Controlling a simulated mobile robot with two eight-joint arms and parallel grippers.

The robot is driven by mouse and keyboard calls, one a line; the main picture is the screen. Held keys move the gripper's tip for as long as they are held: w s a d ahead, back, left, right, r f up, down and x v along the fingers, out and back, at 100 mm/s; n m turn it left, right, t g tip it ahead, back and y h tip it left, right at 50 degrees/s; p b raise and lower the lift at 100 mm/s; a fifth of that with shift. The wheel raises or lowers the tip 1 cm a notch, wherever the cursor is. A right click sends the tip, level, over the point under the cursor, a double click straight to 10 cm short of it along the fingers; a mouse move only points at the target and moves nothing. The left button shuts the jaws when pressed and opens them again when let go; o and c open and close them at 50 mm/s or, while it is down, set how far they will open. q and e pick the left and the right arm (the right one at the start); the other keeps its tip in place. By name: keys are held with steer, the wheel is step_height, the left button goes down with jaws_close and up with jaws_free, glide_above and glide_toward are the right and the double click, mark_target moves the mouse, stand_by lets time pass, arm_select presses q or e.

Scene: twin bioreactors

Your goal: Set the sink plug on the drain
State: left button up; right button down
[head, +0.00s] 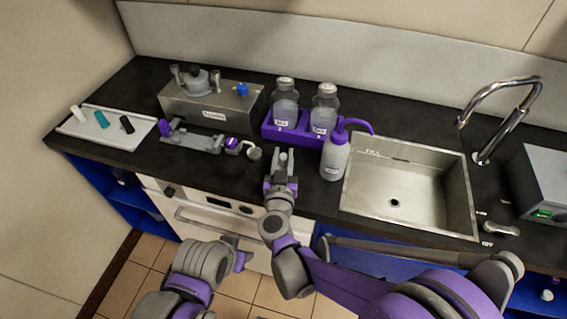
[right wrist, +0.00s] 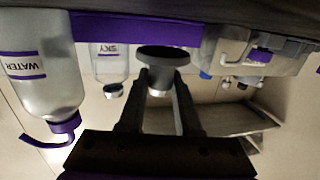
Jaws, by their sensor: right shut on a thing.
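The sink plug (right wrist: 162,55), a dark round disc with a grey stem, is between the fingertips of my right gripper (right wrist: 159,92) in the right wrist view. In the head view my right gripper (head: 282,163) is over the counter's front part, left of the wash bottle and outside the sink. The plug is small and hard to make out there. The steel sink (head: 455,195) is to the right, with its dark round drain (head: 394,202) uncovered on the basin floor. My left gripper (head: 243,260) is low in front of the counter; its fingers are unclear.
A purple-capped wash bottle (head: 335,160) stands between my right gripper and the sink. Two bottles stand in a purple rack (head: 270,130) behind. A curved tap (head: 500,90) rises at the sink's back right. A steel device (head: 210,105) and a white tray (head: 140,131) are left.

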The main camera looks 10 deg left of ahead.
mark_target(283, 164)
steer(key=shift+f, duration=1.4)
steer(key=shift+f, duration=0.1)
steer(key=shift+f+b, duration=0.15)
steer(key=shift+b, duration=0.25)
steer(key=c, duration=0.6)
jaws_free()
steer(key=shift+r, duration=0.2)
steer(key=shift+s+r+p, duration=0.15)
steer(key=shift+p, duration=0.15)
steer(key=s+d+b, duration=0.1)
steer(key=s+d, duration=0.1)
steer(key=s, duration=0.9)
steer(key=shift+s+r, duration=0.2)
steer(key=shift+s, duration=0.05)
